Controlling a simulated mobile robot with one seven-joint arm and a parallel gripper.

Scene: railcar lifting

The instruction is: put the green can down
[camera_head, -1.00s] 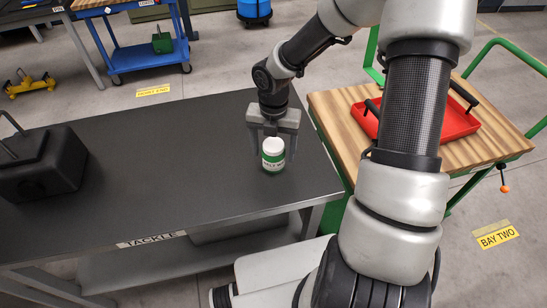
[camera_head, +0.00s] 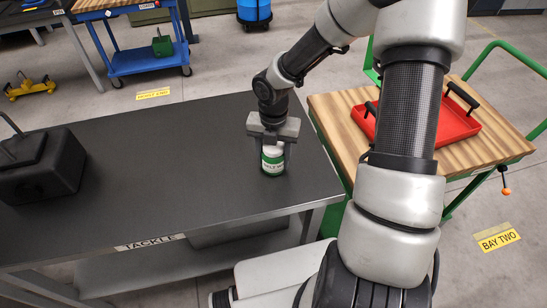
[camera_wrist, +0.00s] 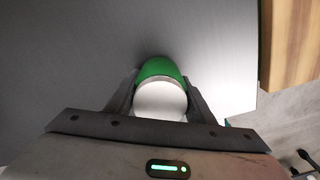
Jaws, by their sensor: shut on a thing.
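The green can (camera_head: 272,161) has a white lid and a pale label band. It is upright at the right end of the dark TACKLE table (camera_head: 150,205), and its base looks to be on or just above the top; I cannot tell which. My gripper (camera_head: 272,158) points down over it, with a finger on each side, shut on it. In the wrist view, the green can (camera_wrist: 160,78) sits between the two fingers of my gripper (camera_wrist: 160,98), its white lid facing the camera.
A black case (camera_head: 40,165) stands at the table's left end; the middle is bare. To the right, a wood-topped cart (camera_head: 470,155) with a green frame holds a red tray (camera_head: 450,128). A blue cart (camera_head: 150,60) stands behind.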

